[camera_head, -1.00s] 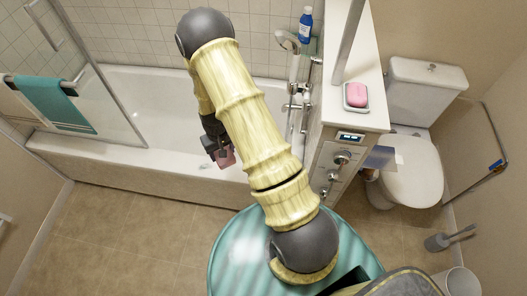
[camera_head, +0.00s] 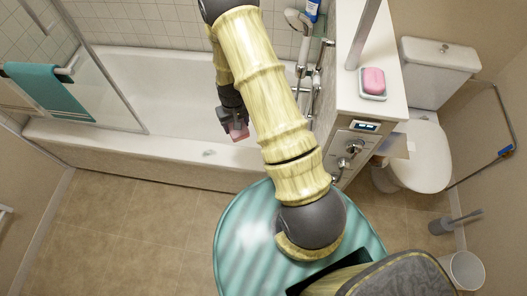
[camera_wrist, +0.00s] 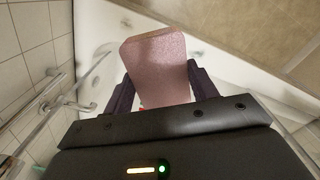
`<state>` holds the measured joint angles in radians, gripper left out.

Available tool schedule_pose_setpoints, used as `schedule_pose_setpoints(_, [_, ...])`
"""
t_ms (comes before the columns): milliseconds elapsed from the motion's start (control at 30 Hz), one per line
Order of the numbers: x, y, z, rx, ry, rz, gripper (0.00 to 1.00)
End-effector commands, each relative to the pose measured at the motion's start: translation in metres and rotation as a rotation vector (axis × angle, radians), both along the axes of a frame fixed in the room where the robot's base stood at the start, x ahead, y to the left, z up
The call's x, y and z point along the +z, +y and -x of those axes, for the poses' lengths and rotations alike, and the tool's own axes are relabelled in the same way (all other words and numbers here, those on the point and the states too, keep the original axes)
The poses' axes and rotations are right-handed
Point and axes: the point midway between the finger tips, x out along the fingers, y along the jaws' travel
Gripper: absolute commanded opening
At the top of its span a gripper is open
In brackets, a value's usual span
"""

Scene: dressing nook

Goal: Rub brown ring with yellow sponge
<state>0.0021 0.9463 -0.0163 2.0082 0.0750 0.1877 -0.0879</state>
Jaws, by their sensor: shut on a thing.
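My gripper (camera_head: 229,120) is over the bathtub (camera_head: 130,88), close to its near rim. It is shut on a dusty-pink block (camera_wrist: 160,72) with a thin tan edge, which may be the sponge. The block also shows in the head view (camera_head: 239,133), below the fingers. In the wrist view it stands between the two dark fingers of my gripper (camera_wrist: 163,85). I see no clearly yellow sponge. No brown ring is visible in either view; part of the tub is hidden behind my arm.
A glass screen with a teal towel (camera_head: 48,90) stands at the tub's left. A ledge (camera_head: 362,110) with pink soap (camera_head: 374,81) on a dish, and a toilet (camera_head: 420,155), are on the right. A brush (camera_head: 455,221) and bin (camera_head: 462,270) stand lower right. Floor at left is clear.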

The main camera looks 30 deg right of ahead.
Motion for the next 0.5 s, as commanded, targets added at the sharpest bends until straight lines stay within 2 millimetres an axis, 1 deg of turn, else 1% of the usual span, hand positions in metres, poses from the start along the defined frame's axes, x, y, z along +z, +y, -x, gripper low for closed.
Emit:
schedule_pose_setpoints(33, [-0.015,-0.002,0.000,0.004,0.000,-0.001,0.39])
schedule_pose_setpoints(167, [-0.036,-0.007,-0.001,0.020,-0.001,-0.002,0.39])
schedule_pose_setpoints(500, [-0.091,-0.028,0.000,0.058,-0.001,-0.005,0.39])
